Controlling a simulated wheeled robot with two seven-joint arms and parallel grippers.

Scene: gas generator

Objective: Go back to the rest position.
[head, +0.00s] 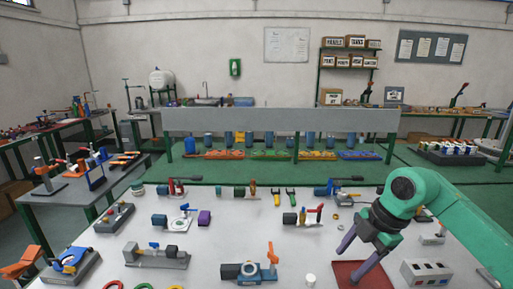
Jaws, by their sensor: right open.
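My right arm, green, comes in from the right edge. Its dark gripper (347,266) points down and to the left, with two purple fingers spread apart and nothing seen between them. The fingertips are over or beside a red tray (376,280) at the front right of the white table (215,245); I cannot tell whether they touch it. The tray is partly hidden by the fingers. My left gripper does not show.
Near the right gripper stand a grey box with buttons (427,271) and a small white cylinder (310,280). A blue and grey device with an orange handle (250,270) is at front centre. Several devices line the table's back. Clear patches lie between them.

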